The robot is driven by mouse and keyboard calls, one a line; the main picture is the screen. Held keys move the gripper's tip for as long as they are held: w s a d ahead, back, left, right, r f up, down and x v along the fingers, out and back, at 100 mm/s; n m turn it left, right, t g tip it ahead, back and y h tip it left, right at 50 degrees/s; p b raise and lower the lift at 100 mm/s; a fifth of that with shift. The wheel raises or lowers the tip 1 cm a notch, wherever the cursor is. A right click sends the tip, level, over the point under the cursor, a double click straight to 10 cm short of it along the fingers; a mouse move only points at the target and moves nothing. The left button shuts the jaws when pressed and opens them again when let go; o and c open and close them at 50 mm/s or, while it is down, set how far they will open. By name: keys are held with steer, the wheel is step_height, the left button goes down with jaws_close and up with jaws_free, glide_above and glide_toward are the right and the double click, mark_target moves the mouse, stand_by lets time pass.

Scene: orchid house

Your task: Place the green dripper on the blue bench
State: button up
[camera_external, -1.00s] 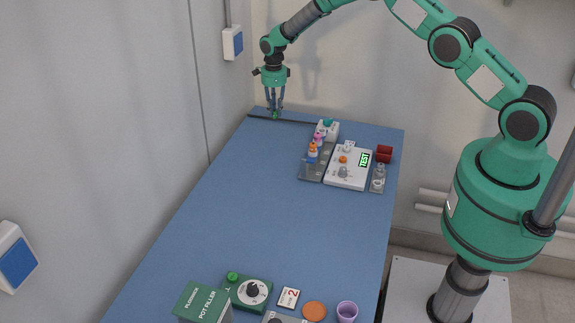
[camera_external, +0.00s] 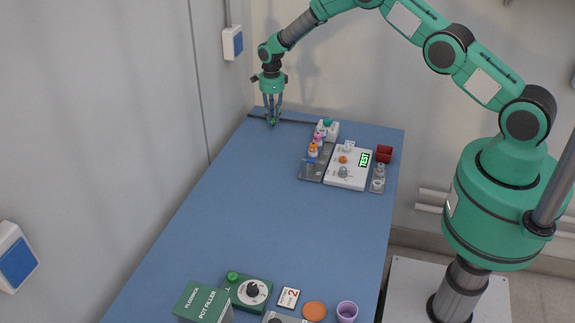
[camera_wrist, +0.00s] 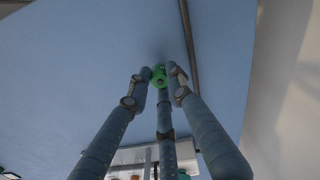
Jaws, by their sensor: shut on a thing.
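My gripper (camera_external: 272,118) is at the far left end of the blue bench (camera_external: 250,205), pointing straight down. Its fingers are shut on the green dripper (camera_external: 273,121), of which only a small part shows between the fingertips. In the wrist view the dripper (camera_wrist: 159,77) is a small bright green piece held among the three fingers. The blue bench top (camera_wrist: 90,60) lies just below it. I cannot tell whether the dripper touches the bench.
A dark bar (camera_external: 298,121) runs along the bench's far edge, close to my gripper. The bench's middle is clear. A green pot filler box (camera_external: 203,303) stands at the front.

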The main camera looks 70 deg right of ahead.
mark_target(272, 117)
steer(key=shift+f, duration=0.35)
steer(key=o, duration=0.9)
steer(key=shift+r, duration=0.1)
steer(key=shift+r, duration=6.1)
steer(key=shift+w, duration=0.1)
